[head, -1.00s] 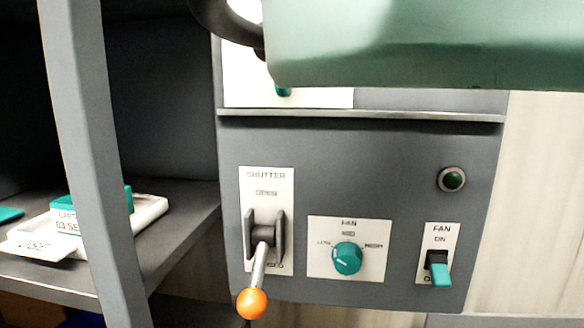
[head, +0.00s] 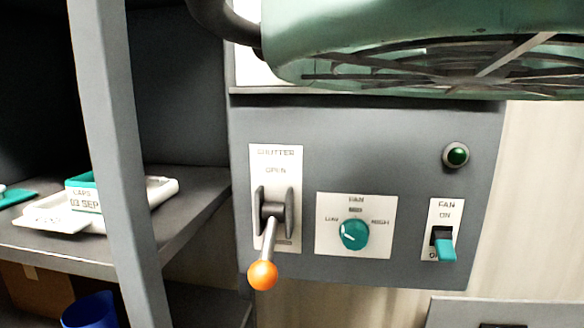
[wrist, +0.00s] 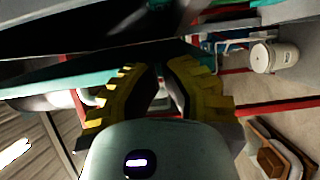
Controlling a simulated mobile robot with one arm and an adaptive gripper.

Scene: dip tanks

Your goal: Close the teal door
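My gripper (wrist: 165,72) shows in the wrist view, with stepped yellow fingers whose tips lie close together. No object shows held between them. A teal strip (wrist: 45,88), which looks like an edge of the teal door, runs across behind the fingertips. I cannot tell whether the tips touch it. Most of the door is hidden or out of view, and how far it stands open cannot be told. My gripper is not in the head view.
In the head view, a grey panel carries an orange-knobbed shutter lever (head: 262,275), a teal fan knob (head: 354,235) and a teal switch (head: 445,249). A pale green body with a grille (head: 440,60) hangs above. A white bucket (wrist: 274,57) shows at right in the wrist view.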

